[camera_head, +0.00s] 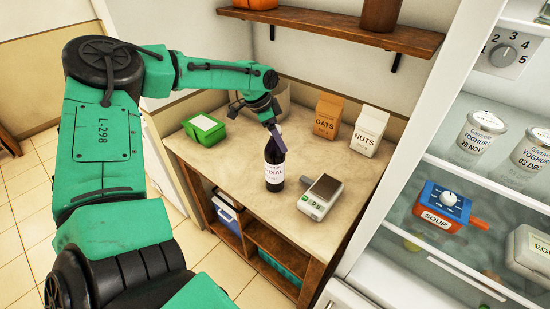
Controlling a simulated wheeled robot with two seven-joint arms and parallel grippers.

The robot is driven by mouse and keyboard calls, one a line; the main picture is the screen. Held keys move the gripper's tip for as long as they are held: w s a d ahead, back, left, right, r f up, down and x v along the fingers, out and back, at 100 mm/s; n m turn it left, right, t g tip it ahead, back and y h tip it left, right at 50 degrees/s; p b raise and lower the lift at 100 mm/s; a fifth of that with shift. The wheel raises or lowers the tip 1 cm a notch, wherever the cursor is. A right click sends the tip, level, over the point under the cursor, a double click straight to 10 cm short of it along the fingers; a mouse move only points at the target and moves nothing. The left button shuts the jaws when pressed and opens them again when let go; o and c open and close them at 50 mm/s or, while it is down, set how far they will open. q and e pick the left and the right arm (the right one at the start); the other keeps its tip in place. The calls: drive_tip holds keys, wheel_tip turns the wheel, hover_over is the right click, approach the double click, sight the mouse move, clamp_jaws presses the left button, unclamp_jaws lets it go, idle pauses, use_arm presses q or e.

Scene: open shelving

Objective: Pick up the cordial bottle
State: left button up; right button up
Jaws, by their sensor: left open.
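The cordial bottle (274,176), dark with a white label reading "...DIAL", stands upright on the counter (232,185). My left gripper (277,137) is at the top of the bottle, with my green left arm reaching in from the left. Its jaws are open. The gripper hides the bottle's neck and cap, and I cannot tell whether a finger touches it. My right gripper is not in view.
A scale (320,198) stands close to the bottle's right. A green box (204,128) is at the left; oats (328,117) and nuts (369,131) cartons stand behind. A wooden shelf (340,33) is above, and an open fridge (420,170) is at the right.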

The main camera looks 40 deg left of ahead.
use_arm(q)
clamp_jaws()
idle(1.3)
